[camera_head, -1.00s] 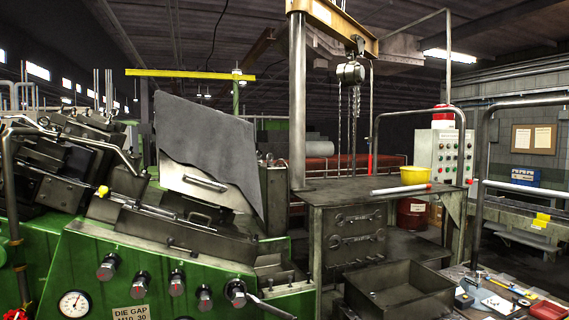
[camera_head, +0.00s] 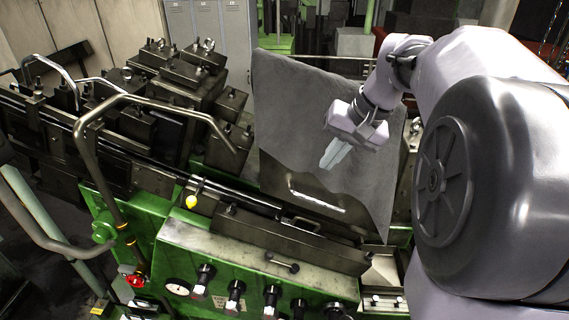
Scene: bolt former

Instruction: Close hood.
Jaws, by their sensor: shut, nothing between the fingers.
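The hood (camera_head: 290,110) is a grey sheet-like panel standing raised and tilted at the back of the green machine. A metal bar handle (camera_head: 316,197) runs along its lower part. My gripper (camera_head: 327,164) is shut and empty, in front of the hood's face and a little above the handle. It appears apart from the handle; I cannot tell whether it touches the panel. My arm hides part of the hood's upper right side.
The green machine front (camera_head: 200,262) carries several knobs and a gauge (camera_head: 177,287). A curved metal rail (camera_head: 150,98) rises at left. Grey lockers (camera_head: 205,30) stand behind.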

